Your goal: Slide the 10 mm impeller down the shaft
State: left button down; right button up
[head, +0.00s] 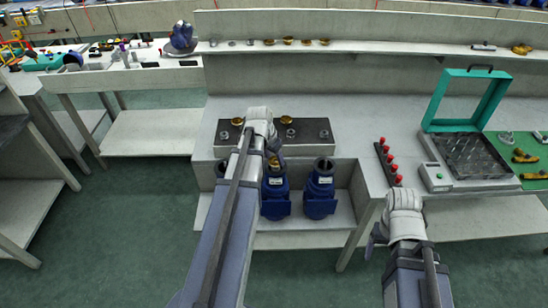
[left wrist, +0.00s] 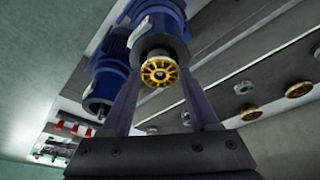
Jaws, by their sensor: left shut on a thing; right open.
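My left gripper (left wrist: 159,80) is shut on a gold spoked impeller (left wrist: 159,72), which faces the left wrist camera between the two fingers. Directly behind it is a blue pump (left wrist: 162,25), lined up with the impeller. I cannot tell how far the shaft goes into the hub. In the head view my left arm mostly hides the left gripper (head: 274,156) and the held impeller, above the middle blue pump (head: 275,194). My right gripper (head: 374,240) is open and empty, low in front of the bench, partly hidden by its own wrist.
A dark plate (head: 318,150) on the bench carries gold and grey impellers. Another blue pump (head: 320,190) stands on the right, and a third is partly hidden on the left. A red-knobbed rack (head: 388,162) and a green-framed fixture (head: 437,112) are to the right.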

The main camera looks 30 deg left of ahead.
dwell(0.3)
pick_arm(q)
jog(key=shift+c, duration=0.3)
grip_release()
jog(key=shift+r, duration=0.1)
jog(key=p+v, duration=0.7)
jog(key=shift+r, duration=0.25)
jog(key=shift+s+f, duration=0.1)
jog(key=shift+f, duration=0.05)
jog(key=b+x, duration=0.7)
jog(key=shift+f, duration=0.3)
jog(key=shift+r, duration=0.1)
jog(key=shift+r, duration=0.1)
dwell(0.4)
